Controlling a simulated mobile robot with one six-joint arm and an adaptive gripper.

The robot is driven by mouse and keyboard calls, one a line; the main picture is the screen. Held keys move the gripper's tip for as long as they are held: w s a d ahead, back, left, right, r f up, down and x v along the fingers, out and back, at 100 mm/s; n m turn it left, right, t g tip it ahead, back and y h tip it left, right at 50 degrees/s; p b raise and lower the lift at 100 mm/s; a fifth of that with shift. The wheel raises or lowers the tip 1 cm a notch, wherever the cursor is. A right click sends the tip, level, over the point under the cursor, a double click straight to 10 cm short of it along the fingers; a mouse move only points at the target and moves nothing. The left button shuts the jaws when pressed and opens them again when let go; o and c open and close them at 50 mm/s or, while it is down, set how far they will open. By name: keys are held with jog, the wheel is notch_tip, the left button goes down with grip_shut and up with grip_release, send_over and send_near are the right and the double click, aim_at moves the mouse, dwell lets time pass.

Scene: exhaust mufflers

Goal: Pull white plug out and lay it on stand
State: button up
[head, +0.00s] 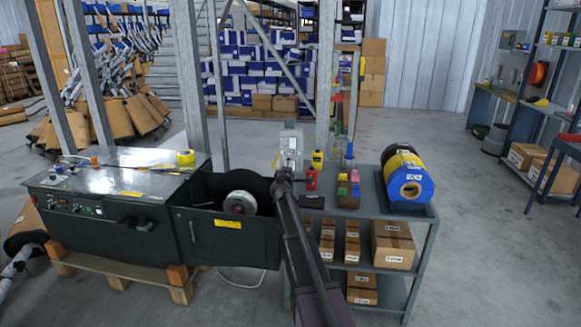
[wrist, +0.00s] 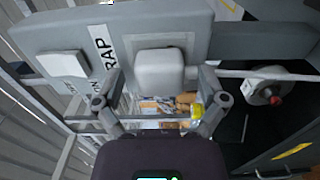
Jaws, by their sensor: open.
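In the wrist view a pale, rounded block, which looks like the white plug (wrist: 158,68), sits against a grey panel (wrist: 240,45). A second white block (wrist: 63,65) sits on the same panel to the left, beside a label reading "RAP". My gripper (wrist: 160,79) is open, with one finger on each side of the middle block and a gap on both sides. In the head view my gripper (head: 285,177) is in front of the upright grey unit (head: 291,138), and the plug cannot be made out there. The grey shelf stand (head: 424,255) is at the right.
The stand's top holds large tape rolls (head: 409,182), small bottles and coloured blocks; cartons (head: 393,245) fill its shelves. A dark strapping machine (head: 110,215) with a white reel (head: 240,203) stands to the left. Open floor lies to the right.

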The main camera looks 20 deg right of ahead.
grip_shut()
dwell(0.3)
jog(key=shift+s+a, duration=0.15)
jog(key=shift+s, duration=0.05)
jog(key=shift+v, duration=1.05)
jog(key=shift+v, duration=1.7)
jog(key=shift+r, duration=0.15)
notch_tip(320, 180, up, 34)
jog(key=p, duration=3.4)
